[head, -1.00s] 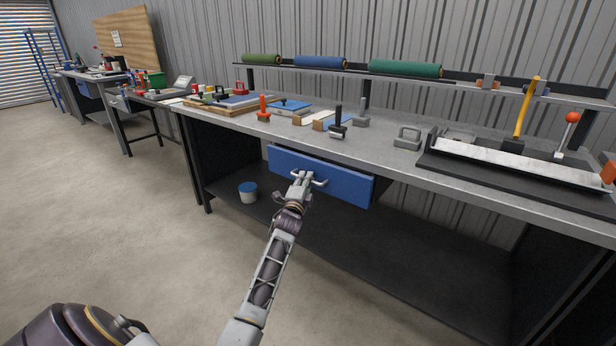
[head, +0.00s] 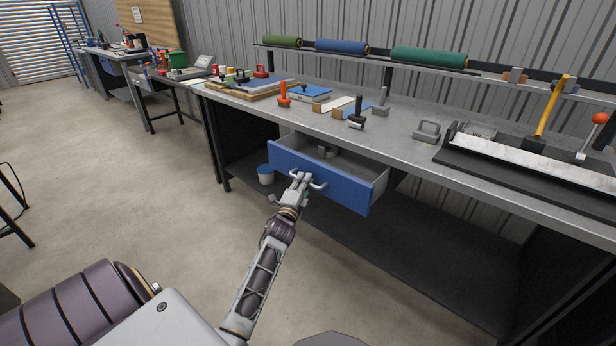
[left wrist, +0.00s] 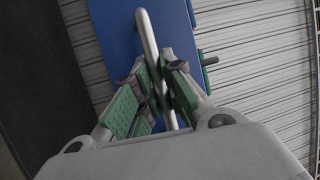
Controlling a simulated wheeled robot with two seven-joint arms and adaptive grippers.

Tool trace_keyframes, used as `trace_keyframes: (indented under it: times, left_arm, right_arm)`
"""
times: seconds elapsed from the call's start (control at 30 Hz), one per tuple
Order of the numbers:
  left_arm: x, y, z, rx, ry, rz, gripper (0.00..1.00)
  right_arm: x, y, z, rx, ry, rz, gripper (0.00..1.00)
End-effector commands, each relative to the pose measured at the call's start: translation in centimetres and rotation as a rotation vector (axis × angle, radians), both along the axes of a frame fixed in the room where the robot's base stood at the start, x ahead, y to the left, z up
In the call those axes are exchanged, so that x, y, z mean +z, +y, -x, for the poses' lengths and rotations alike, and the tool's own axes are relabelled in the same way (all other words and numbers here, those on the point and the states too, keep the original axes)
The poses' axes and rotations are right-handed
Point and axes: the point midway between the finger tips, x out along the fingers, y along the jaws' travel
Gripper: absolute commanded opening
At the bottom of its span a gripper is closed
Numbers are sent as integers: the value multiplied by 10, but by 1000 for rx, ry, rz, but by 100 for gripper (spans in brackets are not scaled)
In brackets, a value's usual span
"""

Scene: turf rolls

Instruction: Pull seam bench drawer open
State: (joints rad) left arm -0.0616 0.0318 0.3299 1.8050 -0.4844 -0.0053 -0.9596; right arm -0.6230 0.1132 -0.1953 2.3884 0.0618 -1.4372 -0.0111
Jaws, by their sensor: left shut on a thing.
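The seam bench drawer (head: 345,189) has a blue front and stands partly pulled out from under the grey bench top (head: 395,132). Its grey inside shows, with small grey objects (head: 327,152) near the back. My left gripper (head: 302,178) is shut on the metal drawer handle (head: 318,185) at the middle of the front. In the left wrist view, the handle (left wrist: 147,38) runs as a bar between the green-padded fingers of my left gripper (left wrist: 160,88), with the blue drawer front (left wrist: 118,38) behind it. My right gripper is not in view.
A blue-lidded tub (head: 265,175) stands on the bench's dark lower shelf (head: 400,235), left of the drawer.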

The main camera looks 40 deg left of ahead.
Motion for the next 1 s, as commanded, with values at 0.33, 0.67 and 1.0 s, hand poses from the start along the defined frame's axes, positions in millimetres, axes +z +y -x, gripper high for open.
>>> trace_keyframes:
  times: [0.33,0.67,1.0]
  left_arm:
    - [-1,3,39,1,6,1,0]
    - [-1,6,81,1,5,1,0]
    - [-1,7,96,1,2,2,0]
  right_arm:
    - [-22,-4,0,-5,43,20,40]
    - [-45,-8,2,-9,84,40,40]
    - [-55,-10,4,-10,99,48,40]
